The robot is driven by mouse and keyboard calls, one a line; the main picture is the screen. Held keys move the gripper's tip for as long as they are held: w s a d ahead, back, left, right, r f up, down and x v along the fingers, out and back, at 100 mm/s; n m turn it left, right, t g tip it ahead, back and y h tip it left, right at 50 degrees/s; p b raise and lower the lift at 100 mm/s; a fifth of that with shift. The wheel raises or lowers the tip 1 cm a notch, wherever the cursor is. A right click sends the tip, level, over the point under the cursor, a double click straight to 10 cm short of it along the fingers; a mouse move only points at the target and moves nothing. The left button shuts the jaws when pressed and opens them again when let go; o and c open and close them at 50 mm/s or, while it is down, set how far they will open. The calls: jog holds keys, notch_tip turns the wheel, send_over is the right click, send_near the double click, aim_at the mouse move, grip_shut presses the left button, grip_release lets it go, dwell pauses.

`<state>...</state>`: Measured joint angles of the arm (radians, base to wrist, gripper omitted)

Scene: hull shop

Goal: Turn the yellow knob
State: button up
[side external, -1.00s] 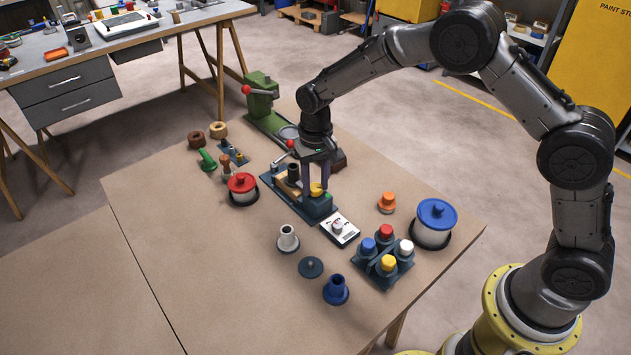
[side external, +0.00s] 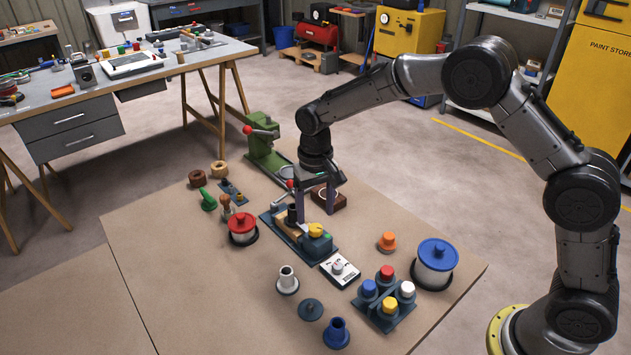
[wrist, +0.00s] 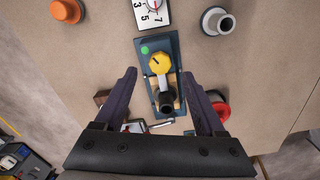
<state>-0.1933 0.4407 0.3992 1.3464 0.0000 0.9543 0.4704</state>
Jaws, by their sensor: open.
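The yellow knob (side external: 316,229) sits on a dark block at the near end of a dark base plate (side external: 281,233). In the wrist view, the knob (wrist: 159,63) has a dark pointer line, and a small green spot (wrist: 145,50) shows beside it. My gripper (side external: 315,210) is open and empty, its two purple fingers spread wide. The fingers are apart from the knob, above and a little behind it in the side view. In the wrist view, my gripper (wrist: 159,74) has one finger on either side of the plate, with the knob between and just beyond the tips.
A dark upright cylinder (wrist: 166,101) stands on the same plate behind the knob. A white dial box (side external: 340,270) is just in front. A red-lidded pot (side external: 243,228), a green press (side external: 265,150), and a block of coloured buttons (side external: 388,299) stand around. The table's front left is clear.

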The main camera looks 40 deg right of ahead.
notch_tip(320, 180, up, 10)
jog(key=shift+f, duration=0.2)
notch_tip(320, 180, up, 9)
jog(key=t, duration=0.2)
send_over(317, 226)
jog(key=s+d, duration=0.3)
jog(key=s+d+r+t, duration=0.1)
jog(key=s+d+r, duration=0.1)
jog(key=s+r, duration=0.3)
jog(key=s+d+r+t, duration=0.1)
jog(key=s+d+r, duration=0.1)
jog(key=s, duration=0.6)
jog(key=s+d+f+n, duration=0.1)
jog(key=s+f, duration=0.3)
jog(key=s, duration=0.4)
jog(key=s+d+f+n+t, duration=0.1)
jog(key=s+f+n, duration=0.1)
jog(key=s+f, duration=0.3)
jog(key=s, duration=0.2)
jog(key=shift+s+t, duration=0.3)
jog(key=shift+s, duration=0.05)
